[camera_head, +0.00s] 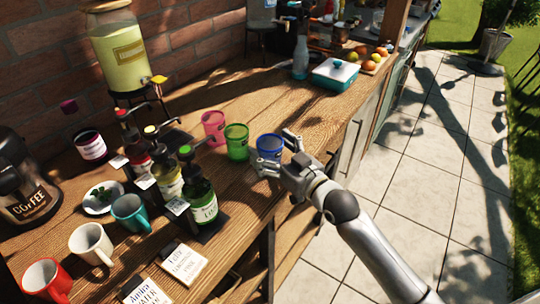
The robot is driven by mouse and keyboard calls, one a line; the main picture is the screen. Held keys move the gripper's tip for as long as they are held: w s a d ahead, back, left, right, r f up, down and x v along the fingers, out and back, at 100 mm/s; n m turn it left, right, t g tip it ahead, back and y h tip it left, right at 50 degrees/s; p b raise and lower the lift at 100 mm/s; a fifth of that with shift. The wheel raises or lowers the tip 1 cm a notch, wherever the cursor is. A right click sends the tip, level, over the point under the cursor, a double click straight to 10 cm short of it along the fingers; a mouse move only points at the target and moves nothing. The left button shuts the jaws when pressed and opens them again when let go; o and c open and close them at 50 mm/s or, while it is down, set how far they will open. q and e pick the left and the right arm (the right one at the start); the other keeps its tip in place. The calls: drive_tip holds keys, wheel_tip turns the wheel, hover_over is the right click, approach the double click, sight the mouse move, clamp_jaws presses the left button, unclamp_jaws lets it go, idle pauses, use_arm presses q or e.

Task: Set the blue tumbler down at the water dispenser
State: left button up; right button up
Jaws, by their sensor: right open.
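The blue tumbler (270,146) stands upright on the wooden counter, at the right end of a row of tumblers near the front edge. My right gripper (277,152) is open, with its fingers at the right side of the blue tumbler; one finger is at its far side and one at its near side. I cannot tell whether they touch it. A pale bluish container (262,12) on a dark stand at the top back may be the water dispenser; it is cut off by the frame. My left gripper is not in view.
Green (236,143) and pink (214,127) tumblers stand left of the blue one. Syrup bottles (201,200), mugs (91,244) and a dispenser of yellow drink (122,52) are further left. A teal box (334,75) and bottle (300,58) stand behind. The counter between is clear.

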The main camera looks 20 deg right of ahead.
sight(273, 139)
drive_tip(key=shift+c, duration=0.5)
drive_tip(key=c, duration=1.1)
drive_tip(key=shift+r, duration=0.15)
drive_tip(key=shift+r, duration=0.3)
wheel_tip(273, 139, up, 2)
drive_tip(key=shift+r, duration=0.1)
drive_tip(key=s+a+r+p, duration=0.4)
drive_tip(key=s+r+p, duration=0.3)
drive_tip(key=s+r, duration=0.5)
drive_tip(key=s+d+f+m+h, duration=0.1)
drive_tip(key=s+d+f+h, duration=0.1)
drive_tip(key=s+f, duration=0.1)
drive_tip(key=s+d+f+m+h, duration=0.1)
drive_tip(key=s+f+h, duration=0.1)
drive_tip(key=s+f, duration=0.1)
drive_tip(key=s+d+f+m+t+h, duration=0.1)
drive_tip(key=s+d+f+m+h, duration=0.1)
drive_tip(key=f, duration=0.3)
drive_tip(key=shift+s+d+f, duration=0.2)
drive_tip(key=shift+s+d, duration=0.15)
drive_tip(key=shift+s, duration=0.35)
